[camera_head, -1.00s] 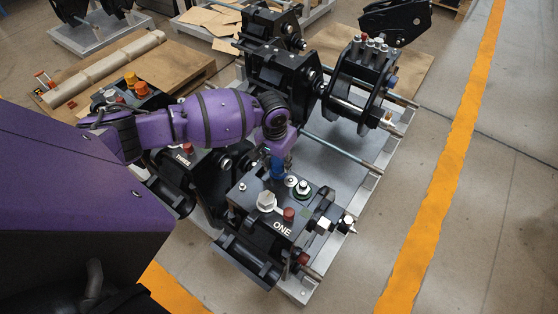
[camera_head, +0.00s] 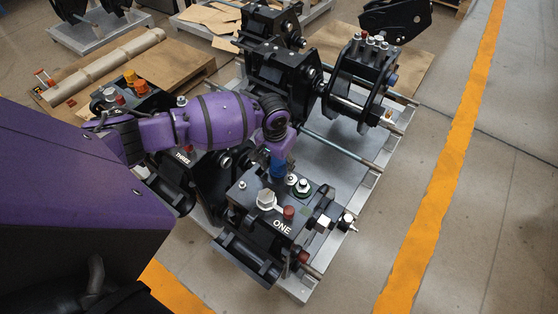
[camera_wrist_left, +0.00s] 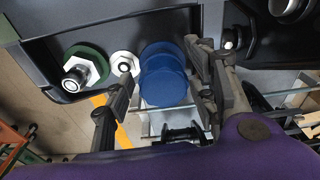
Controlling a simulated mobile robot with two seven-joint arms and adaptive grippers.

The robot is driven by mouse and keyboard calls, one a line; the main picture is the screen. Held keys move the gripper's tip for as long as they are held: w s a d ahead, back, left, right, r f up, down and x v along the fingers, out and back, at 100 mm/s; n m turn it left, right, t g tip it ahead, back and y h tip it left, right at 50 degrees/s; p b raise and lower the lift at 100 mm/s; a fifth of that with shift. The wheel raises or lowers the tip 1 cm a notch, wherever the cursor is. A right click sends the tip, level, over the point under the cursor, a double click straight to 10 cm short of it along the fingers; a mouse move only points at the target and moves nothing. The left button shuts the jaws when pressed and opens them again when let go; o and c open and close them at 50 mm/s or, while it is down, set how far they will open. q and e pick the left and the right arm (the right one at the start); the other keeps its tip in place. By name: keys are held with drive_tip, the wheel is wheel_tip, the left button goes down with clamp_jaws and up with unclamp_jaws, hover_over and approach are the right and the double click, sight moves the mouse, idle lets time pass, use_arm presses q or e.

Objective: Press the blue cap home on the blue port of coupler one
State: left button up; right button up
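Coupler one is the black block marked ONE (camera_head: 262,218) in the head view. The blue cap (camera_head: 278,171) stands at the far edge of its top face. The cap also shows in the left wrist view (camera_wrist_left: 164,80) as a short stepped blue cylinder. The blue port is hidden under it, so I cannot tell how far down the cap sits. My left gripper (camera_wrist_left: 160,85) has its fingers spread on either side of the cap. A narrow gap shows at the left finger, and the right finger is very close to the cap or touching. My right gripper is out of view.
Beside the cap on coupler one are a silver fitting with a green ring (camera_head: 303,188), a white hex cap (camera_head: 266,200) and a red cap (camera_head: 289,212). Coupler three (camera_head: 182,156) stands close on the left. Metal rods cross the pallet behind.

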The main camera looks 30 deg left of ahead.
sight(276, 164)
use_arm(q)
drive_tip(key=shift+r, duration=0.2)
drive_tip(key=shift+r, duration=0.35)
wheel_tip(276, 164, up, 11)
drive_tip(key=s, duration=0.1)
drive_tip(key=shift+s, duration=0.15)
drive_tip(key=shift+a+f, duration=0.1)
idle(0.4)
